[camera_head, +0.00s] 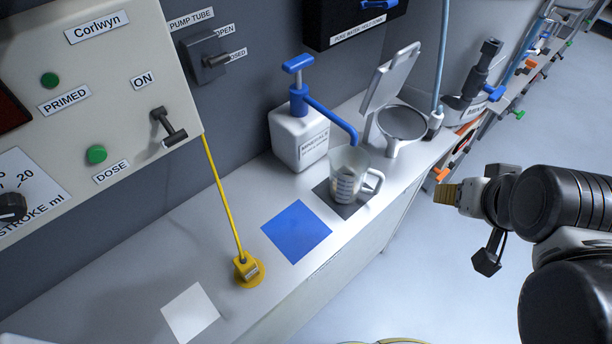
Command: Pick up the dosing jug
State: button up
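The dosing jug (347,183) is a clear, graduated jug with its handle to the right. It stands upright on a dark grey square (360,207) on the worktop, below the blue spout of a white pump bottle (299,137). My gripper (447,194) is at the right, beyond the worktop's front edge in this view. Its yellowish tip points left towards the jug, with a clear gap between them in the picture. Nothing shows held in it.
A blue square (296,231) and a white square (190,313) lie on the worktop. A control panel (85,95) overhangs at left.

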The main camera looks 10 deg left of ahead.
aim_at(349, 166)
jog(key=u, duration=0.7)
jog(key=k+j+z, duration=0.25)
jog(key=z, duration=0.2)
jog(key=k+j+z, duration=0.2)
jog(key=z, duration=0.25)
jog(key=k+j+z, duration=0.1)
jog(key=k+z, duration=0.55)
jog(key=z, duration=0.25)
